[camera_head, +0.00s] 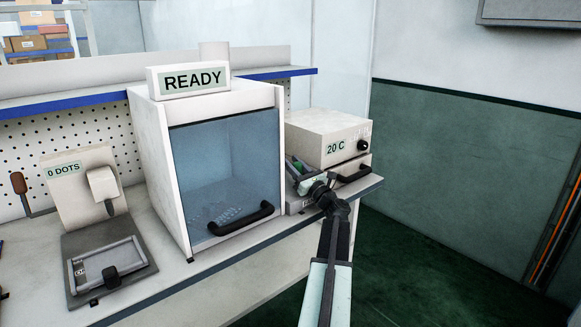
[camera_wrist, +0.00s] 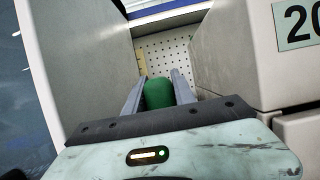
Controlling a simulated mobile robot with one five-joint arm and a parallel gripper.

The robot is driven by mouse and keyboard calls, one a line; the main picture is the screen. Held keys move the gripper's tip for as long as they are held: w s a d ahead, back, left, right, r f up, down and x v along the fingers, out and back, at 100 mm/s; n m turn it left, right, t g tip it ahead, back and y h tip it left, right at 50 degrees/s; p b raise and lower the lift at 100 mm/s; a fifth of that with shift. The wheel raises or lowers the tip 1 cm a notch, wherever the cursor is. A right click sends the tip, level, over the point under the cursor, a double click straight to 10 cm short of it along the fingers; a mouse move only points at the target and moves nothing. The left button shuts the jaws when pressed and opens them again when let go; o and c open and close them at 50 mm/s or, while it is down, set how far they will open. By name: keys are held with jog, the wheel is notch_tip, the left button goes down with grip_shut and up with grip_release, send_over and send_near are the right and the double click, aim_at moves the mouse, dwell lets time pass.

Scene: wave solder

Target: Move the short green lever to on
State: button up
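The short green lever shows in the wrist view as a rounded green knob (camera_wrist: 158,93). It stands between the two fingers of my gripper (camera_wrist: 159,84), with no clear gap on either side, so the gripper appears shut on it. In the head view my gripper (camera_head: 303,172) reaches into the space between the glass-fronted cabinet and the box with the 20 C display. Only a small bit of green (camera_head: 297,166) shows there. The lever's base and its on and off marks are hidden.
The white cabinet with the READY sign (camera_head: 193,79) stands close on the left. The box marked 20 C (camera_head: 336,148), with a black knob and handle, stands close on the right. The 0 DOTS device (camera_head: 80,188) is farther left. A perforated panel (camera_wrist: 170,52) lies behind the lever.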

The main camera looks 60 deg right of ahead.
aim_at(300, 171)
jog(key=o, duration=0.4)
jog(key=shift+w+a, duration=0.15)
jog(key=shift+w, duration=0.1)
jog(key=shift+s, duration=0.1)
jog(key=shift+s+f, duration=0.1)
jog(key=b+v, duration=0.3)
jog(key=v, duration=0.3)
jog(key=shift+s+a+f, duration=0.1)
jog(key=shift+s+f, duration=0.15)
jog(key=shift+s, duration=0.5)
